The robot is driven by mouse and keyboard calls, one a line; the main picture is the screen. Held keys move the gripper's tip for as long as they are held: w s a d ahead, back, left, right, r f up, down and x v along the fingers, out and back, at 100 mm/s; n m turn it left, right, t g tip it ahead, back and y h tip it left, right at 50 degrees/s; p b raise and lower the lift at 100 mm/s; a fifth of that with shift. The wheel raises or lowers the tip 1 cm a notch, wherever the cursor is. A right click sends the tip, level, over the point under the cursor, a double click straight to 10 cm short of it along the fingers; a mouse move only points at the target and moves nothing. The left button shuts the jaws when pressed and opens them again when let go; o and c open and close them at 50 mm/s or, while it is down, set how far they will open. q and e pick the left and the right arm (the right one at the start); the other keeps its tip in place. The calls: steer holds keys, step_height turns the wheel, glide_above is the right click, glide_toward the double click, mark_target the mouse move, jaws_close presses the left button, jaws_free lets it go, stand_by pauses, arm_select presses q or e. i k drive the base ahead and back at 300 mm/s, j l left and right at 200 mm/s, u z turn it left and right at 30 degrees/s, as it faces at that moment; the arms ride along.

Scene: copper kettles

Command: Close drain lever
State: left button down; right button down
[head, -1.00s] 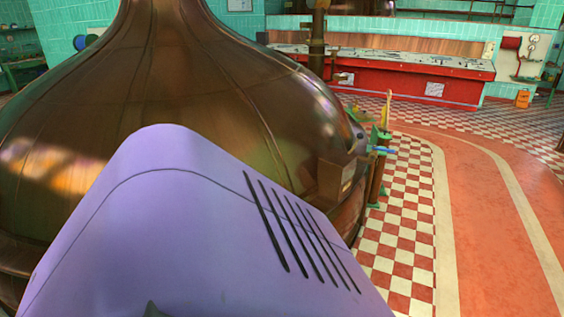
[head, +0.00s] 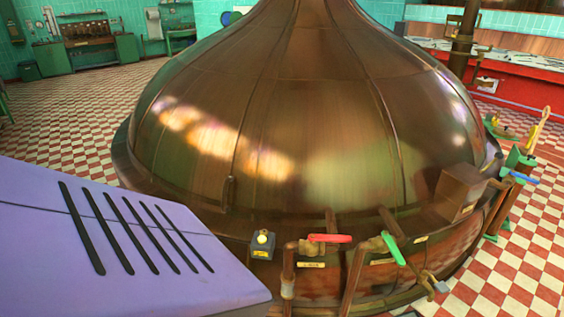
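The large copper kettle (head: 290,120) fills the middle of the head view. Two valve levers are on pipes at its lower front. The red lever (head: 330,238) lies nearly level, pointing right. The green lever (head: 393,248) is slanted, its free end down and to the right. Small label plates (head: 311,265) are by them, too small to read, so I cannot tell which is the drain lever. Neither of my grippers is in view, and the lower left of the view is blocked.
A small box with a pale round knob (head: 263,240) sits left of the red lever. A copper box (head: 459,191) is on the kettle's right side. A green stand with a blue handle (head: 524,177) is beyond it. Checkered floor (head: 62,120) is open at the left.

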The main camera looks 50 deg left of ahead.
mark_target(315, 238)
steer(key=u, duration=1.3)
